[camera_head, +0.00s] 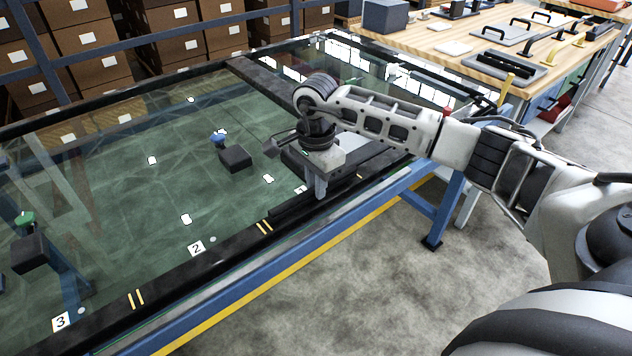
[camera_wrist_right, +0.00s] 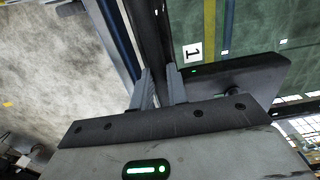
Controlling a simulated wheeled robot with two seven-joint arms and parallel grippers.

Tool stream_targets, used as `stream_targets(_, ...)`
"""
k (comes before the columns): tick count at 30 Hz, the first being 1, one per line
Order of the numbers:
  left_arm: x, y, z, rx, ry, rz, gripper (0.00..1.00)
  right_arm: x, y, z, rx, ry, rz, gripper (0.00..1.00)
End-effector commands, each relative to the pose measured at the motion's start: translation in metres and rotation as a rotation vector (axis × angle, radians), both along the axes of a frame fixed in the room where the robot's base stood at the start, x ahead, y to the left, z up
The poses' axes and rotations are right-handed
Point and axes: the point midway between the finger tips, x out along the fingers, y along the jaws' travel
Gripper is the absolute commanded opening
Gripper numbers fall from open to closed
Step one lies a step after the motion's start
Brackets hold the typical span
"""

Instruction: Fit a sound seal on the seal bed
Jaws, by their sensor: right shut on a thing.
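My right gripper (camera_head: 318,190) points down at the near edge of a large glass pane (camera_head: 110,200). In the right wrist view its fingers (camera_wrist_right: 160,80) are close together over the black band along that edge. It is shut on a thin black strip, apparently a seal (camera_head: 290,208); the part between the fingers is mostly hidden. The strip lies along or just above the black border (camera_head: 170,265), which looks like the seal bed; I cannot tell whether it is seated. My left gripper is not in view.
Number labels mark the edge. A wooden bench (camera_head: 425,45) with handled plates is at the back right. The floor in front is clear.

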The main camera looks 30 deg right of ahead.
Motion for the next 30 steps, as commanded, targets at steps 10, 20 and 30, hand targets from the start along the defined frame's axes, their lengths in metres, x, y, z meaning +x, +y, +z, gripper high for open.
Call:
stream_targets(10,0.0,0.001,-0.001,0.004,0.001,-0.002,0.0,0.0,0.0,-0.001,-0.001,0.002,0.0,0.35)
stream_targets(20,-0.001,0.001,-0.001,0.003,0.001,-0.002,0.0,0.0,0.0,-0.001,0.0,0.001,0.0,0.41)
stream_targets(30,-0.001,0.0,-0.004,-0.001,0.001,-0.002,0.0,0.001,0.0,0.055,-0.001,-0.005,0.001,0.41)
